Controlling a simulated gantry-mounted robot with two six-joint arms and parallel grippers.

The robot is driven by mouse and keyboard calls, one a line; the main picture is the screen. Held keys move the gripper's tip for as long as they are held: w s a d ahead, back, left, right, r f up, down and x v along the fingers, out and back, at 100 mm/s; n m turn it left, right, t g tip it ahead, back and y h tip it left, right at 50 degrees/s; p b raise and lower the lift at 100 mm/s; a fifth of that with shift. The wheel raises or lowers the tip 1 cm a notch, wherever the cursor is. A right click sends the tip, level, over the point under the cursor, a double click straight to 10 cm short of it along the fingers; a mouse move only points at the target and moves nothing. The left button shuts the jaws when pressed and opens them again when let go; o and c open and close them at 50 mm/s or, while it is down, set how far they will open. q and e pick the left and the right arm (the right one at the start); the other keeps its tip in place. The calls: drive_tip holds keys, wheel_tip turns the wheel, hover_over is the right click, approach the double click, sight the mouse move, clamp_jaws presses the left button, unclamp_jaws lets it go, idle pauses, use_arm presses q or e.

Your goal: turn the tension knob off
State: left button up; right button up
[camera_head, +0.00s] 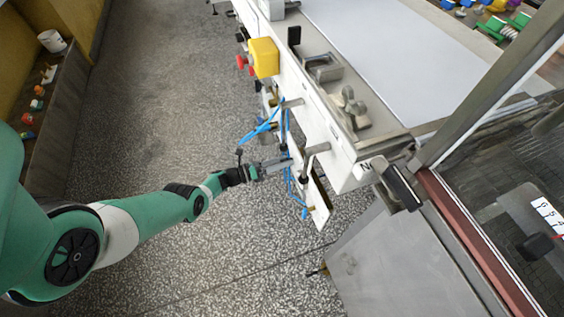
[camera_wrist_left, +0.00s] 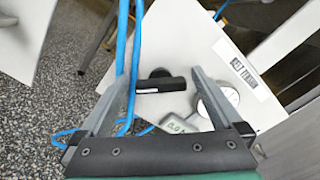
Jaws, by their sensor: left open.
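The tension knob (camera_wrist_left: 160,82), a black bar-shaped handle, sits on a white panel (camera_wrist_left: 195,40) in the left wrist view. Its bar lies nearly level across the picture, tilted slightly. My left gripper (camera_wrist_left: 162,72) is open, with one grey finger on each side of the knob. The fingers look apart from it; how far they are from the panel is hard to tell. In the head view my left gripper (camera_head: 283,163) reaches in from the left to the machine's side, where I cannot make out the knob. My right gripper is not in view.
Blue hoses (camera_head: 262,130) hang close to my left gripper. A yellow box with a red button (camera_head: 263,57) is farther up the machine. Speckled floor (camera_head: 160,90) is clear on the left.

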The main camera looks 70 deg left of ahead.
use_arm(q)
drive_tip(key=shift+d, duration=0.1)
drive_tip(key=shift+c, duration=1)
drive_tip(key=c, duration=1.1)
